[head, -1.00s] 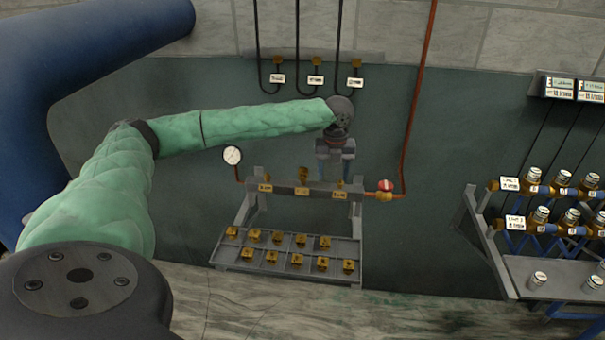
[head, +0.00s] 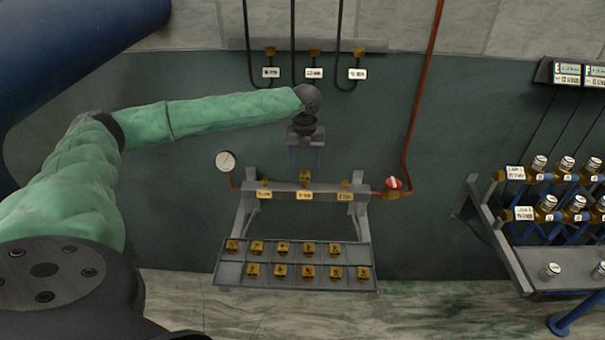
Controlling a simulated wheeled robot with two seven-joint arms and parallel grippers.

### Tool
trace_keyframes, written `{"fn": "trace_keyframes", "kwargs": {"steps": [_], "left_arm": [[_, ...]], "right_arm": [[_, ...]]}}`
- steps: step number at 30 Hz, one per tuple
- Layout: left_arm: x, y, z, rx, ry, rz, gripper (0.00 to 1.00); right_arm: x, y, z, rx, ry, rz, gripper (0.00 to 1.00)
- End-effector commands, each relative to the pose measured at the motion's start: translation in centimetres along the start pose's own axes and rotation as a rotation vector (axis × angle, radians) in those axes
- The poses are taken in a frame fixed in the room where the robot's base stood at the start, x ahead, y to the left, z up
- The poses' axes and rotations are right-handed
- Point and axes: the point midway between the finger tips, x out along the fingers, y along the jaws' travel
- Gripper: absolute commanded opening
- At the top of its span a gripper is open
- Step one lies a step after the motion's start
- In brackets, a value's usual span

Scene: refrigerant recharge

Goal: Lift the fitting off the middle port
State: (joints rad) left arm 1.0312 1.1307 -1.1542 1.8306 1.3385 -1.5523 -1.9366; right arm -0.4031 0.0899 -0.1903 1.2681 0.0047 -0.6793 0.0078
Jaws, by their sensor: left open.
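The grey manifold bar (head: 285,195) stands on a frame in the middle of the head view, with three labelled ports. A brass fitting (head: 305,177) sits upright on the middle port, standing taller than the small brass ports on the left (head: 265,182) and right (head: 345,183). My left gripper (head: 306,158) hangs above the bar, pointing down, with its two blue fingers apart and nothing between them. It is above and behind the fitting in the picture, apart from it. My right gripper is out of view.
A tray (head: 298,282) below the bar holds several brass fittings. A gauge (head: 225,161) is at the bar's left end, a red valve (head: 393,183) at its right. Hoses (head: 293,25) hang behind. A bottle rack (head: 495,215) stands at the right.

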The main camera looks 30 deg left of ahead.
Motion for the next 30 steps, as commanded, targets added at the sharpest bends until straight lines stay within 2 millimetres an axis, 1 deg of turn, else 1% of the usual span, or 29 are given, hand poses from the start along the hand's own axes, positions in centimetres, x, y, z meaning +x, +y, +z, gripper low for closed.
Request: {"fn": "trace_keyframes", "kwargs": {"steps": [5,12,15,18,24,25,29,30], "left_arm": [[1.2,0.0,0.0,0.000,0.000,0.001,0.56],[4.3,0.0,0.0,0.000,0.000,0.001,0.56],[5.2,0.0,0.0,0.001,-0.001,0.001,0.56],[5.6,0.0,0.0,0.001,-0.001,0.000,0.56],[5.7,0.0,0.0,0.000,-0.002,0.000,0.56],[5.7,0.0,0.0,0.000,-0.002,0.000,0.54],[5.7,0.0,0.0,0.000,-0.002,0.000,0.29],[5.7,0.0,0.0,0.000,-0.002,0.000,0.21]], "right_arm": [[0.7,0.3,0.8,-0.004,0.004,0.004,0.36],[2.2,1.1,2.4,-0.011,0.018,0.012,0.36],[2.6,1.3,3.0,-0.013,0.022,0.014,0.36],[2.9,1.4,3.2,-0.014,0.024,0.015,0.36],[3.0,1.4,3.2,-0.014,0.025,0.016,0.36],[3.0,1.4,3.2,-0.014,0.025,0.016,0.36],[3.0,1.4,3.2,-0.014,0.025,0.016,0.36],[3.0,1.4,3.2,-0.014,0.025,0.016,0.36]]}}
